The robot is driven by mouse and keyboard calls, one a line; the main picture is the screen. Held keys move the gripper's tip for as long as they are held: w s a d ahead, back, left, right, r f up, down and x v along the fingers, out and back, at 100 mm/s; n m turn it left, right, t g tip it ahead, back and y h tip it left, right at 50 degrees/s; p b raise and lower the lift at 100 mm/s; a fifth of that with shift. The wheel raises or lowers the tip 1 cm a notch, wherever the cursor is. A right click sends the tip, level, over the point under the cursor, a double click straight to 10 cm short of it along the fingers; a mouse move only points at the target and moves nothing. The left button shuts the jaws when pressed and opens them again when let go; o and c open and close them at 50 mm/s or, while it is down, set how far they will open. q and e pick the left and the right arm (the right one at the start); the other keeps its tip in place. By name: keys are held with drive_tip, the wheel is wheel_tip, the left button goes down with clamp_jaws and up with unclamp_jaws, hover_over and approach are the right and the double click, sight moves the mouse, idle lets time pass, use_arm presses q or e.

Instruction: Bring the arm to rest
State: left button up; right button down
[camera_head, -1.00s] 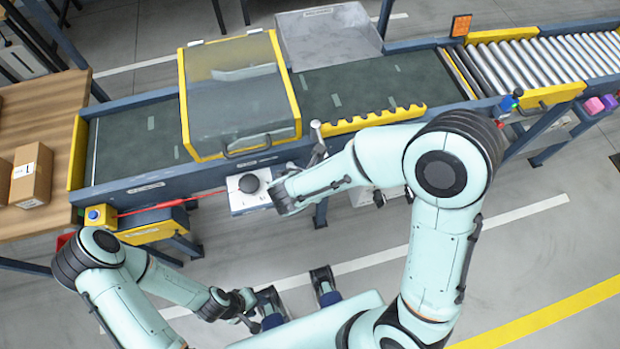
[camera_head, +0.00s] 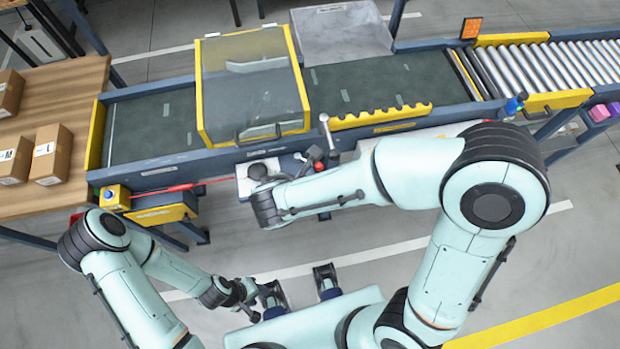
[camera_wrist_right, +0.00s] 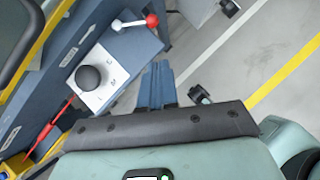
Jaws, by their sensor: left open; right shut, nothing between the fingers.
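My right arm reaches across the middle of the head view, its wrist held beside the conveyor's front edge. In that view the wrist hides the right gripper's fingers. The right wrist view shows the right gripper (camera_wrist_right: 158,85) with its blue fingers together and nothing between them. It is beside a white control panel (camera_wrist_right: 109,86) with a black knob (camera_wrist_right: 88,78), apart from it in the picture. My left arm is folded low at the left. The left gripper (camera_head: 252,301) is open and empty near my base, clear of the conveyor; its fingers are small in the picture.
The conveyor (camera_head: 150,127) has a yellow-framed clear guard (camera_head: 252,88). A lever with a red ball (camera_wrist_right: 152,20) is near the panel. Cartons (camera_head: 50,150) lie on the wooden table (camera_head: 70,92) at left. The floor (camera_head: 570,250) at lower right is clear.

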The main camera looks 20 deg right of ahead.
use_arm(q)
drive_tip(key=shift+r, duration=0.15)
use_arm(e)
drive_tip(key=shift+v, duration=0.9)
drive_tip(key=shift+s, duration=0.15)
drive_tip(key=s+a+f+m+g+y+p, duration=0.1)
drive_tip(key=s+f+m+g+y, duration=0.3)
drive_tip(key=f+m, duration=0.4)
drive_tip(key=s+f+m+g+y+p, duration=0.15)
drive_tip(key=s+f+m+g, duration=0.35)
drive_tip(key=f, duration=0.6)
use_arm(q)
drive_tip(key=r, duration=0.1)
drive_tip(key=w+r, duration=0.1)
drive_tip(key=r, duration=0.1)
drive_tip(key=shift+w+r+p, duration=0.2)
drive_tip(key=shift+p, duration=0.1)
use_arm(e)
drive_tip(key=s+d+f+m+t+y, duration=0.2)
drive_tip(key=s+d+f+m, duration=0.3)
drive_tip(key=f+m, duration=0.6)
drive_tip(key=m+t, duration=0.1)
drive_tip(key=m, duration=0.6)
drive_tip(key=shift+d+f+m, duration=0.15)
drive_tip(key=shift+d+m, duration=0.05)
drive_tip(key=shift+m, duration=0.2)
